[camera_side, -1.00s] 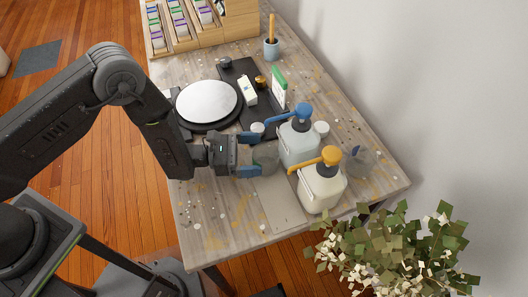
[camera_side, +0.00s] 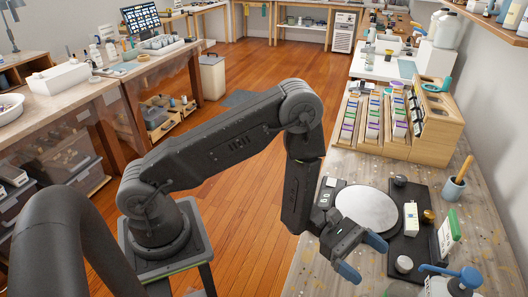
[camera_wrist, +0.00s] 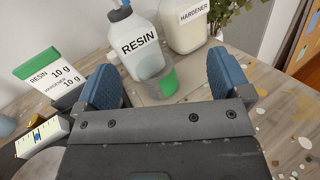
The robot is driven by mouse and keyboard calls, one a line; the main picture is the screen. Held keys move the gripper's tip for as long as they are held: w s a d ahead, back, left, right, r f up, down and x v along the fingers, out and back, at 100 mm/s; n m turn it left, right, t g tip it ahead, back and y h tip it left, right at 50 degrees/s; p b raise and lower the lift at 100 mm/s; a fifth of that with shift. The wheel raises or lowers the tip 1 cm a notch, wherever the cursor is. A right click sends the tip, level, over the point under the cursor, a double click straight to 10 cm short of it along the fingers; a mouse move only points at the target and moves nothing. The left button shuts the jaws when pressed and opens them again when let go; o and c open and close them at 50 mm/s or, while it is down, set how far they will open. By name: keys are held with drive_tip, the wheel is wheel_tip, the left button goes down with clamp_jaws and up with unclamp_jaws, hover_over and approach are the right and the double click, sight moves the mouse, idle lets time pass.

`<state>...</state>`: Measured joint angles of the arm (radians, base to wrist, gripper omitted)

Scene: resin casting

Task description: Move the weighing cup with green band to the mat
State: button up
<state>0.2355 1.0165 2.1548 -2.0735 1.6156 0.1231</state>
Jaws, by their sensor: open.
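The weighing cup with green band (camera_wrist: 163,84) stands on the table in the wrist view, grey and see-through with its green side to the right. It shows between my two blue fingers, in front of the resin bottle (camera_wrist: 135,42). My gripper (camera_wrist: 165,84) is open, and no finger visibly touches the cup.
A hardener bottle (camera_wrist: 187,25) stands behind the cup to the right. A green-and-white ratio card (camera_wrist: 50,76) is at left in the wrist view. A blue-pump bottle (camera_side: 440,286) is at the side view's lower edge. A wooden rack (camera_side: 436,125) stands at the table's far end.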

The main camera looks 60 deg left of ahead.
drive_tip(key=s+r+m+g+y, duration=0.2)
drive_tip(key=s+r+m+g, duration=0.3)
drive_tip(key=r, duration=0.4)
drive_tip(key=s+r+m+g+y, duration=0.3)
drive_tip(key=s+r+m+g, duration=0.1)
drive_tip(key=r+m, duration=0.35)
drive_tip(key=s+a+r+m+t+y, duration=0.3)
drive_tip(key=s+a+r+t+y, duration=0.1)
drive_tip(key=a, duration=0.4)
drive_tip(key=s+a+r+m+t+y, duration=0.4)
drive_tip(key=s+a+t+y, duration=0.1)
drive_tip(key=a+y, duration=0.3)
drive_tip(key=shift+s+a+t+y, duration=0.3)
drive_tip(key=shift+a+t+y, duration=0.1)
drive_tip(key=shift+a, duration=0.4)
drive_tip(key=shift+m, duration=0.25)
drive_tip(key=shift+c, duration=0.3)
